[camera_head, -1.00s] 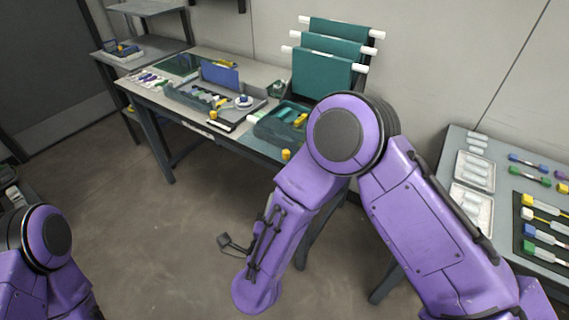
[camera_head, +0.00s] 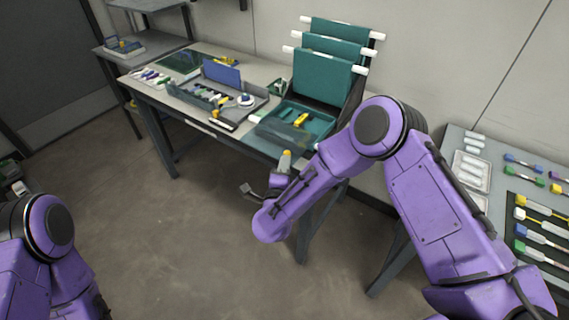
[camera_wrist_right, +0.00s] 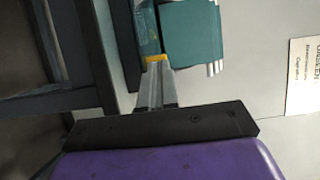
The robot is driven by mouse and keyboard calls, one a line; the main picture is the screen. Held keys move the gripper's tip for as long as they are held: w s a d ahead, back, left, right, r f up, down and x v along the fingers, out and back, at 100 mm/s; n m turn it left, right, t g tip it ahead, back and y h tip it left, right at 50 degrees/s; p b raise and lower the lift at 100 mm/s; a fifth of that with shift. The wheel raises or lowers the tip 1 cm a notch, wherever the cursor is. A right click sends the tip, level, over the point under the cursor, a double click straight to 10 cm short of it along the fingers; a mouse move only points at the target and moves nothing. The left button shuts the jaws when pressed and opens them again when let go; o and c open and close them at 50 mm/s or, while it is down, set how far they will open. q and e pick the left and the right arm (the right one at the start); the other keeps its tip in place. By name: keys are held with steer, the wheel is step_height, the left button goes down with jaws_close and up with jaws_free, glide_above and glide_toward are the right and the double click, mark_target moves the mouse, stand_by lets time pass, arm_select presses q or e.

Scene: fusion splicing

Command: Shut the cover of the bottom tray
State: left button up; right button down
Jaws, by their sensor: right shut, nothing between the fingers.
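The teal bottom tray (camera_head: 312,126) lies on the workbench at the foot of a dark rack, open at the top, with a yellow piece inside. Several teal panels with white rod ends stand tilted behind it; the lowest and nearest panel (camera_head: 320,76) stands raised above the tray. My right gripper (camera_head: 287,154) is shut and empty, its yellow tips just in front of the tray near the bench edge. In the right wrist view the tips (camera_wrist_right: 156,59) point at the tray (camera_wrist_right: 147,28) and the raised panel (camera_wrist_right: 190,35); contact cannot be told. My left gripper is out of view.
A grey organiser (camera_head: 218,97) with small coloured parts and a blue panel stands left of the tray. A second table (camera_head: 483,232) with white trays and coloured connectors is at the right. Open floor lies in front of the bench.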

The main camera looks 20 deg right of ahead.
mark_target(306, 146)
steer(key=w+d+b, duration=0.1)
steer(key=w+d, duration=0.1)
steer(key=d, duration=0.1)
steer(key=w+d+b, duration=0.1)
steer(key=w+d, duration=0.1)
steer(key=d, duration=0.1)
steer(key=w+d+b, duration=0.1)
steer(key=w+d, duration=0.1)
steer(key=d, duration=0.1)
steer(key=shift+w+f, duration=0.15)
steer(key=shift+w, duration=0.25)
steer(key=shift+w+d, duration=0.15)
steer(key=shift+r, duration=0.3)
